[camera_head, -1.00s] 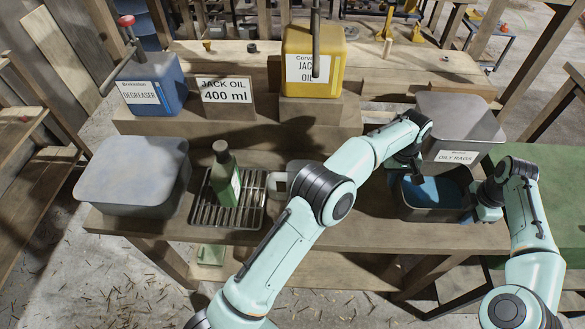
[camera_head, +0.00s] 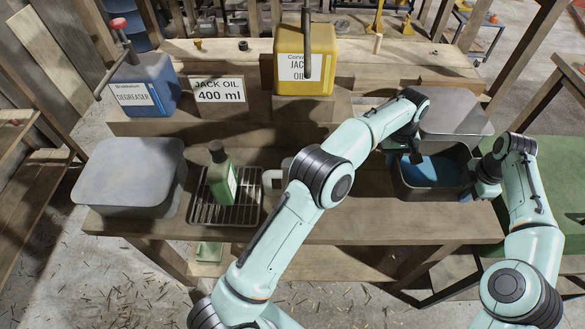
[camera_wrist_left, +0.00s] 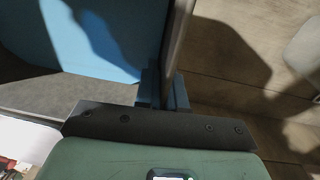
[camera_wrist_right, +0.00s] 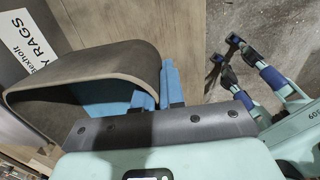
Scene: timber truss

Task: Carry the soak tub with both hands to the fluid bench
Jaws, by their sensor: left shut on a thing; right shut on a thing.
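The soak tub (camera_head: 432,194) is a dark grey open tub with blue liquid in it, at the right end of the bench in the head view. It appears held a little above the bench top and roughly level. My left gripper (camera_head: 408,158) is shut on its left wall; the left wrist view shows the wall between the fingers (camera_wrist_left: 163,90). My right gripper (camera_head: 477,180) is shut on its right wall, with the blue fingers also in the right wrist view (camera_wrist_right: 170,85). My left forearm hides part of the bench.
The oily rags bin (camera_head: 455,110) stands close behind the tub. A green bottle (camera_head: 221,175) on a wire rack, a lidded grey bin (camera_head: 130,178), a blue degreaser can (camera_head: 147,85) and a yellow jack oil can (camera_head: 305,62) are further left. A green surface (camera_head: 560,205) lies right.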

